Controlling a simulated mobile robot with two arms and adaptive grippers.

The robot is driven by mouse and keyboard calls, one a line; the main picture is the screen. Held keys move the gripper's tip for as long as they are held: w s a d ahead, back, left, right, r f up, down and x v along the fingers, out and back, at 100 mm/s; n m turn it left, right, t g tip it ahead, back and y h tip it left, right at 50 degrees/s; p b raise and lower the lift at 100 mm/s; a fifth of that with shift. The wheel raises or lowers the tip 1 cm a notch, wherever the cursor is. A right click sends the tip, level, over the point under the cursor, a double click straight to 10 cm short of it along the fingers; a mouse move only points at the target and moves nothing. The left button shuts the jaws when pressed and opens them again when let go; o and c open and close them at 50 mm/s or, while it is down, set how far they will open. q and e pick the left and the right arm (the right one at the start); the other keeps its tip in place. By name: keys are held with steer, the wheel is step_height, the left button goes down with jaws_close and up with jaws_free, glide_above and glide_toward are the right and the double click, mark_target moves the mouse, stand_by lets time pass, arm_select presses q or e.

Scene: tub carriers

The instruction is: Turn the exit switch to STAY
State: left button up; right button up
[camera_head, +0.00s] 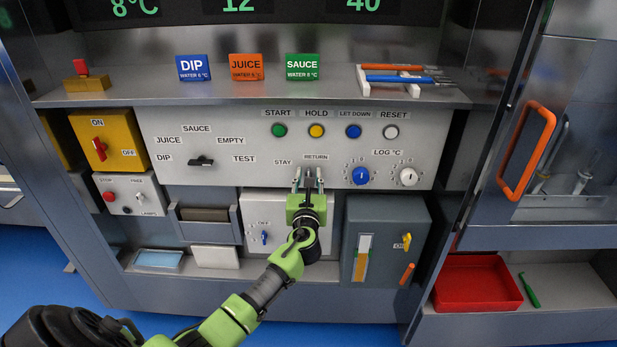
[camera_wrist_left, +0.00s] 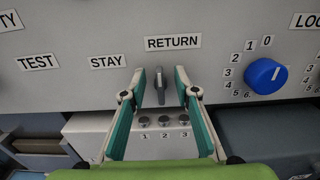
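The exit switch (camera_wrist_left: 160,84) is a small dark knob on the grey panel, below the RETURN label (camera_wrist_left: 173,43) and to the right of the STAY label (camera_wrist_left: 107,62). Its handle stands nearly upright in the left wrist view, toward RETURN. My left gripper (camera_head: 308,176) is at the panel, with its fingers open on either side of the knob; it also shows in the left wrist view (camera_wrist_left: 160,92). A gap shows between each finger and the handle. In the head view the gripper mostly hides the knob. My right gripper is not in view.
A blue dial (camera_head: 360,175) and a white dial (camera_head: 408,177) are right of the gripper. The dark selector switch (camera_head: 201,161) is to the left. Below are a light box with small switches (camera_head: 262,225) and a dark grey box (camera_head: 385,215).

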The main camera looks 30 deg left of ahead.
arm_select(q)
jaws_close()
steer(key=shift+a+f+n+b, duration=0.15)
steer(key=shift+n+b, duration=0.2)
steer(key=shift+n, duration=0.55)
steer(key=shift+s+a+f+n+b, duration=0.15)
steer(key=shift+n+b, duration=0.5)
steer(key=shift+n, duration=0.95)
steer(key=shift+s+a+f+n+b, duration=0.15)
steer(key=shift+n+b, duration=0.5)
steer(key=shift+n, duration=0.95)
steer(key=shift+f+n+b, duration=0.1)
steer(key=shift+n+b, duration=0.35)
steer(key=shift+n, duration=0.55)
steer(key=shift+f+n+b, duration=0.15)
steer(key=shift+n+b, duration=0.25)
steer(key=shift+n, duration=0.4)
